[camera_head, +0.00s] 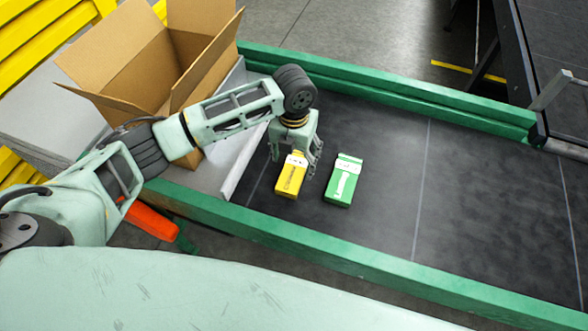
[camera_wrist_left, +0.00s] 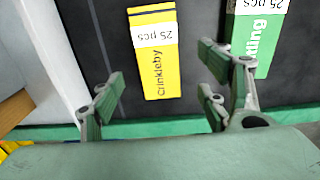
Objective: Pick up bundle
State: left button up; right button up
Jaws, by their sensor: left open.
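A yellow bundle (camera_head: 289,180) with a white label lies on the dark belt (camera_head: 380,170). In the left wrist view the yellow bundle (camera_wrist_left: 155,60) reads "Crinkleby" and "25 pcs" and sits between the spread fingers, with gaps on both sides. A green bundle (camera_head: 343,181) lies just right of it; in the left wrist view part of the green bundle (camera_wrist_left: 256,40) shows at the upper right, by the right fingers. My left gripper (camera_head: 294,165) is open and empty above the yellow bundle; it also shows in the left wrist view (camera_wrist_left: 160,95). My right gripper is not in view.
An open cardboard box (camera_head: 125,55) stands left of the belt on a light grey surface. Green rails (camera_head: 400,95) edge the belt. An orange object (camera_head: 150,220) is below the near rail at left. The belt right of the green bundle is clear.

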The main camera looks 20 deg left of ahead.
aim_at(293, 170)
pick_arm(q)
jog(key=f+p, duration=0.1)
jog(key=f, duration=0.1)
jog(key=f+p, duration=0.1)
jog(key=shift+w+a+f, duration=0.15)
jog(key=shift+w+f, duration=0.05)
jog(key=shift+f, duration=1.1)
jog(key=c, duration=0.9)
jog(key=shift+w, duration=0.1)
jog(key=c, duration=0.4)
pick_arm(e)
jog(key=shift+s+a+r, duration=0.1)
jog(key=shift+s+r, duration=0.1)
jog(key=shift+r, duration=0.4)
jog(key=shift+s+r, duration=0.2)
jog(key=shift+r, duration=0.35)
